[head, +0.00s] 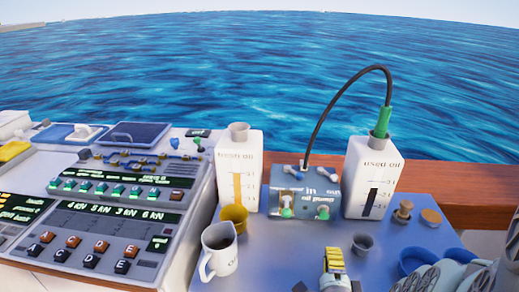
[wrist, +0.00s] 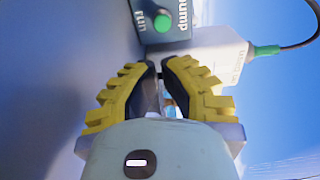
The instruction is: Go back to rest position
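My gripper (head: 334,258) shows at the bottom centre of the head view, with yellow ribbed fingers, above the front part of the blue-grey panel (head: 290,255). In the wrist view my gripper (wrist: 160,72) has its two yellow fingers leaning in, tips close together with only a narrow gap. I see nothing held between them. Beyond the tips is the pump box (wrist: 160,20) with a green knob. The head view also shows this pump box (head: 305,190), standing behind my gripper and apart from it.
A white fresh oil container (head: 238,180) and a used oil container (head: 371,180) flank the pump box; a black hose with a green nozzle (head: 383,121) enters the used one. A white mug (head: 220,252), yellow cup (head: 234,217), grey cup (head: 362,244) and blue ring (head: 415,258) are nearby. A control console (head: 100,215) stands left.

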